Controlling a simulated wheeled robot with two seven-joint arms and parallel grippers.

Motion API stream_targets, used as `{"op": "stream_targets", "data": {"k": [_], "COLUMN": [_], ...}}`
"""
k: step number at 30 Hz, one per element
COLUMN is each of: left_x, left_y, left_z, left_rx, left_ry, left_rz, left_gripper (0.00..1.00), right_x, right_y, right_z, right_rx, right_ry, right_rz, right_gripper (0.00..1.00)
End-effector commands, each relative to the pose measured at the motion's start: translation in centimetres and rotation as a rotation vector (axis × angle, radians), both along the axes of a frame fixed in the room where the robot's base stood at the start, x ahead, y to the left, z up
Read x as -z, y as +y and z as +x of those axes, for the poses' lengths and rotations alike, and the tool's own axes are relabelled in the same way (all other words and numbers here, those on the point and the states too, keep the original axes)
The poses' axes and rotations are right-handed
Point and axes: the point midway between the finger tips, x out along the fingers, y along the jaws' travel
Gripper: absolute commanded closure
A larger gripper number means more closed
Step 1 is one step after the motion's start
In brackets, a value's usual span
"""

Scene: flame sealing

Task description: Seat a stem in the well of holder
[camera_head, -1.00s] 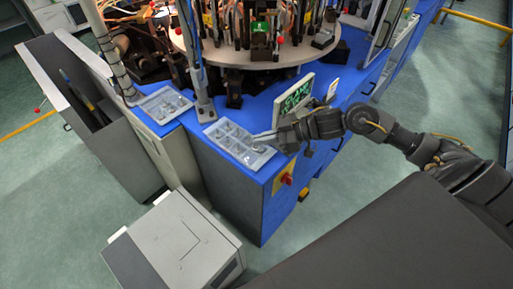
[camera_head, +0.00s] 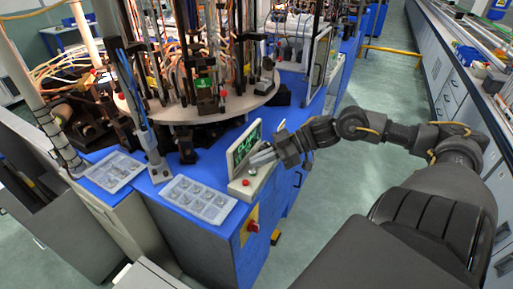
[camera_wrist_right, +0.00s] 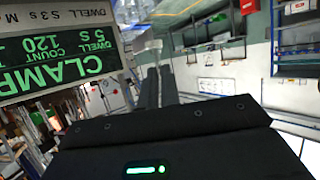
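My right gripper (camera_head: 262,156) is in front of the small green-text screen, clear of the trays. In the right wrist view its two dark fingers (camera_wrist_right: 159,85) are close together, with a pale, glassy piece at their tips that looks like a stem (camera_wrist_right: 150,50). Its details are too small to tell. A clear compartment tray (camera_head: 198,198) with several small glassy pieces lies on the blue machine top. Dark holders stand around the round turntable (camera_head: 205,112); one dark block (camera_head: 187,150) is at its front edge. No well can be made out. My left gripper is not in view.
A second clear tray (camera_head: 115,172) lies to the left. The screen (camera_head: 244,145) stands on a pale box with buttons, close to my right gripper. A grey post (camera_head: 155,165) rises between the trays. Rods and hoses crowd the turntable. Open floor lies at the right.

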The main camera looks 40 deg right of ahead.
Motion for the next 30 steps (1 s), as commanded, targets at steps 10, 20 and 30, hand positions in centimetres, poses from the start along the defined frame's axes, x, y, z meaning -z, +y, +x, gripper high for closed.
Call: {"op": "stream_targets", "data": {"k": [10,20,30], "left_x": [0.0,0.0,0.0], "left_y": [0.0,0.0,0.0], "left_z": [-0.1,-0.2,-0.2], "left_rx": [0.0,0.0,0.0], "left_ry": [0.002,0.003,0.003], "left_rz": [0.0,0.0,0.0], "left_gripper": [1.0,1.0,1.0], "right_x": [2.3,2.9,2.7], "right_y": [4.6,14.2,16.1], "right_z": [-0.3,0.6,0.8], "right_rx": [0.069,0.051,0.04], "right_ry": [-0.012,-0.01,-0.001], "right_rz": [0.014,0.005,-0.001], "right_gripper": [1.0,1.0,1.0]}}
